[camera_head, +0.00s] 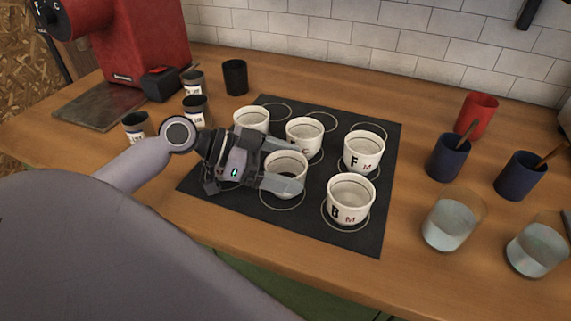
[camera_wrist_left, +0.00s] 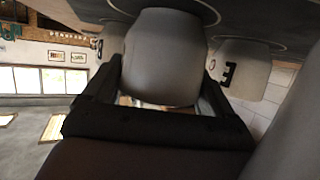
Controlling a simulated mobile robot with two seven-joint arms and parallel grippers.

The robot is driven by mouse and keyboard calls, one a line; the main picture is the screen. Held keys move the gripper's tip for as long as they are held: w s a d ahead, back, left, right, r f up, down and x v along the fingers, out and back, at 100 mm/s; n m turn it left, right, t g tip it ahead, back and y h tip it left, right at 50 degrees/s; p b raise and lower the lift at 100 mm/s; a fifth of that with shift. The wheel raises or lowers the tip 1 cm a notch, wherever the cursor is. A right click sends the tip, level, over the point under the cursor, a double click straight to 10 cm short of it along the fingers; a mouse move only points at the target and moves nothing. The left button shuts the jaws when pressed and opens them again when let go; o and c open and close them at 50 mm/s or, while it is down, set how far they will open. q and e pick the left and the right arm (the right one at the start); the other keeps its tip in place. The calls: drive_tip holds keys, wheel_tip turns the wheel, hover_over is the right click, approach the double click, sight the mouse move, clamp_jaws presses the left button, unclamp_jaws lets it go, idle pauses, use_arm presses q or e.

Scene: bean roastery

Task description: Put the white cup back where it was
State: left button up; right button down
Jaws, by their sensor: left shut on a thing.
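My left gripper (camera_head: 283,166) reaches in from the left over the dark mat (camera_head: 310,232). It is shut on a white cup (camera_head: 287,176), with one finger on each side. The cup is upright at a drawn circle in the front middle of the mat; I cannot tell if its base touches the mat. In the left wrist view the held cup (camera_wrist_left: 165,55) fills the space between the fingers. Other white cups stand on the mat: cup B (camera_head: 348,199), cup F (camera_head: 363,152), one behind the gripper (camera_head: 304,134) and one at back left (camera_head: 251,119). My right gripper is not in view.
Red (camera_head: 478,115) and blue cups (camera_head: 447,158) and two glasses of water (camera_head: 450,222) stand at right. Small dark canisters (camera_head: 197,112) and a red machine (camera_head: 125,45) stand at left.

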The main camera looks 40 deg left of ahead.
use_arm(q)
drive_tip(key=o, duration=1.1)
drive_tip(key=v, duration=1.2)
drive_tip(key=shift+b, duration=0.45)
drive_tip(key=shift+r, duration=0.1)
